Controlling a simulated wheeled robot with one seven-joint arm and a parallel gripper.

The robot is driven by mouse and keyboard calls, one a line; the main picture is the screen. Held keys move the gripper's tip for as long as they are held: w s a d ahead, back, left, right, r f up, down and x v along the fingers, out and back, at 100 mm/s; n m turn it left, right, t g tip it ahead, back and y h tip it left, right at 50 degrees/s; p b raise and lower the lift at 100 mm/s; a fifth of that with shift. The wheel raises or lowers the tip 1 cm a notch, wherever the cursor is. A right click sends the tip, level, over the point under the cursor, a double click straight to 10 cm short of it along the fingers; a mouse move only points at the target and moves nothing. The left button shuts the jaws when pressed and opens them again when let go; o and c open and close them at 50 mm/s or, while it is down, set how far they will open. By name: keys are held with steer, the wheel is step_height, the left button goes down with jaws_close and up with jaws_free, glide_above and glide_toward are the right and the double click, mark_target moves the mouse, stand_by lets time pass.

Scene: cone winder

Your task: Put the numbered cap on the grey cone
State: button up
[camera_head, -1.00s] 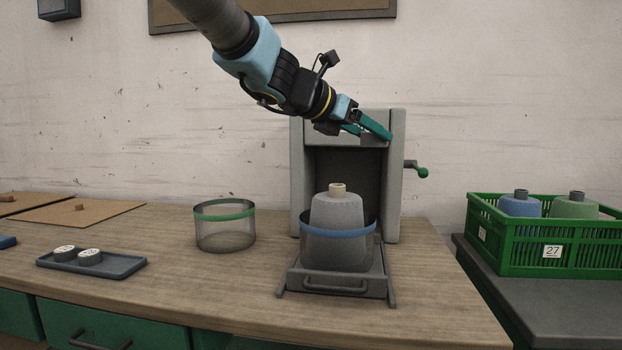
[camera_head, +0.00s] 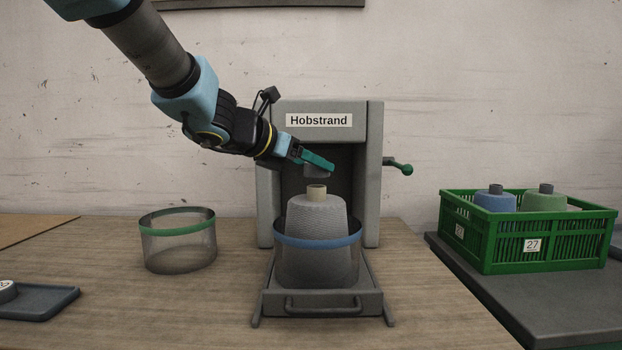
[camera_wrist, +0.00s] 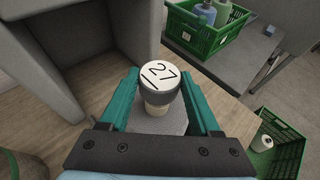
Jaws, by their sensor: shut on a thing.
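My gripper (camera_head: 322,164) is shut on the numbered cap (camera_head: 316,172), a short dark grey cylinder. In the wrist view the cap's white top (camera_wrist: 159,75) reads 27, with a line beside the number. The grey cone (camera_head: 318,212) stands upright on the drawer-like slide of the grey machine, with a pale tube (camera_head: 316,193) at its tip. The cap is just above this tube, with a small gap in the head view. In the wrist view the cap partly hides the tube (camera_wrist: 157,110). A mesh ring with a blue band (camera_head: 318,243) surrounds the cone's lower part.
The machine housing (camera_head: 373,180), labelled Hobstrand, stands close behind. A green-banded mesh ring (camera_head: 178,246) is at left, with a tray (camera_head: 45,303) holding another cap (camera_head: 7,291) farther left. A green crate (camera_head: 490,246) marked 27 holds blue and green cones at right.

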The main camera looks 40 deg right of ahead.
steer(key=shift+f, duration=1.05)
steer(key=shift+f+b, duration=0.15)
steer(key=shift+b, duration=0.15)
steer(key=o, duration=1.3)
steer(key=shift+r, duration=0.2)
steer(key=p+v, duration=0.1)
steer(key=v, duration=1.1)
